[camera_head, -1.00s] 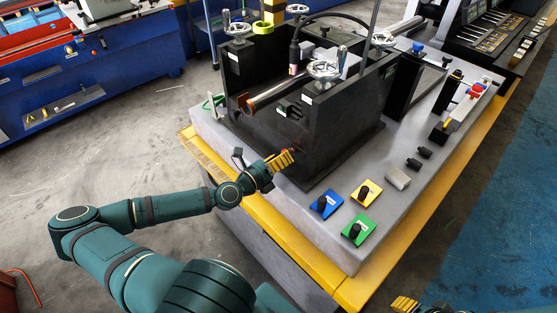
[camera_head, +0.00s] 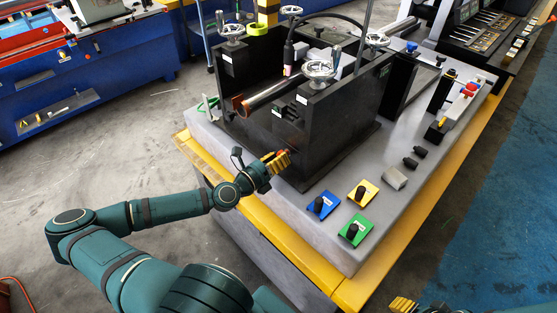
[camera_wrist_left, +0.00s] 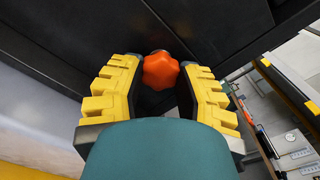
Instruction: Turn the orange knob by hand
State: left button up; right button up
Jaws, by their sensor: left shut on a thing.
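The orange knob (camera_wrist_left: 160,71) is a lobed star shape on the dark panel of the black machine housing (camera_head: 332,130). In the left wrist view it sits between the tips of the yellow fingers of my left gripper (camera_wrist_left: 161,78). The left gripper (camera_head: 280,160) is shut on the knob, at the lower front of the housing in the head view. There the fingers mostly hide the knob. Of my right gripper, only yellow fingers (camera_head: 403,304) show at the bottom edge of the head view, and its jaw state is unclear.
Blue (camera_head: 321,205), yellow (camera_head: 362,192) and green (camera_head: 354,230) plates with black knobs lie on the grey bench top, right of my left gripper. Metal handwheels (camera_head: 319,69) stand on top of the housing. A yellow edge (camera_head: 290,246) runs along the bench.

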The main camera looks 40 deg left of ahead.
pick_arm(q)
jog(key=o, duration=0.6)
jog(key=shift+m, duration=0.4)
jog(key=o, duration=0.4)
jog(key=shift+s, duration=0.1)
jog(key=shift+s+a+f+b, duration=0.15)
jog(key=shift+s+b, duration=0.2)
jog(key=shift+s, duration=0.3)
jog(key=s+b, duration=0.1)
jog(key=s, duration=0.3)
jog(key=shift+s+a+b, duration=0.1)
jog(key=shift+s+b, duration=0.15)
jog(key=shift+b, duration=0.1)
jog(key=shift+r, duration=0.25)
